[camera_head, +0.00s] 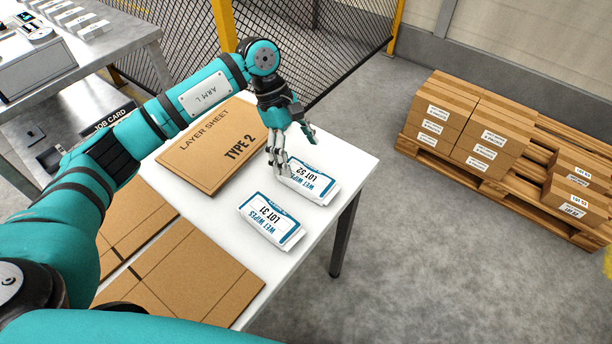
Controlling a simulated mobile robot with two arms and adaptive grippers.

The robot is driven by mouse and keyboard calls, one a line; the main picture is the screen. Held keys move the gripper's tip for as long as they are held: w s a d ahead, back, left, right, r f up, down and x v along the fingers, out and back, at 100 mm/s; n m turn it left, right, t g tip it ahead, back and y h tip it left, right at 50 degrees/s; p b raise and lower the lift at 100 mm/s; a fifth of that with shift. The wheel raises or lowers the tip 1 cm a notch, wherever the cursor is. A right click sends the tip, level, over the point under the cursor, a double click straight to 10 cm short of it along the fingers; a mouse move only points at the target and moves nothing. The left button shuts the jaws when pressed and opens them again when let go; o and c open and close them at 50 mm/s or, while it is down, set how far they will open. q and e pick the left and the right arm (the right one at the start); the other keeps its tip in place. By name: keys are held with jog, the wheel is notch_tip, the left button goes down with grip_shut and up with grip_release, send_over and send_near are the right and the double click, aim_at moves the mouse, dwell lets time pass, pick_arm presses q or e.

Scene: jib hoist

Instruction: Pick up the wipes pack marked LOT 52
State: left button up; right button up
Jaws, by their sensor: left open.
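The wipes pack marked LOT 52 (318,183) lies flat on the white table (351,165) near its right edge. It is white with a blue label. My left gripper (290,160) is over its upper left part, with fingers open on the near side of the pack and above it. The fingers hide part of the pack, and I cannot tell whether they touch it. A similar wipes pack marked LOT 31 (270,221) lies nearer, below and left of the first, apart from it. My right gripper is not in view.
A brown layer sheet marked TYPE 2 (200,160) lies left of the packs. Flat cardboard (195,275) covers the near part of the table. A pallet with stacked boxes (470,125) stands on the floor at right. A mesh fence (310,45) is behind.

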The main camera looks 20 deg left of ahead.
aim_at(306, 175)
pick_arm(q)
jog(key=shift+d+f, duration=0.1)
jog(key=shift+f, duration=0.1)
jog(key=shift+s+d+f, duration=0.1)
jog(key=shift+s+f, duration=0.05)
jog(key=shift+f, duration=0.05)
jog(key=p+x, duration=0.1)
jog(key=x, duration=0.3)
jog(key=shift+s+d+f+p, duration=0.15)
jog(key=shift+s+p, duration=0.1)
jog(key=shift+p, duration=0.15)
jog(key=shift+f, duration=0.2)
jog(key=c, duration=1.3)
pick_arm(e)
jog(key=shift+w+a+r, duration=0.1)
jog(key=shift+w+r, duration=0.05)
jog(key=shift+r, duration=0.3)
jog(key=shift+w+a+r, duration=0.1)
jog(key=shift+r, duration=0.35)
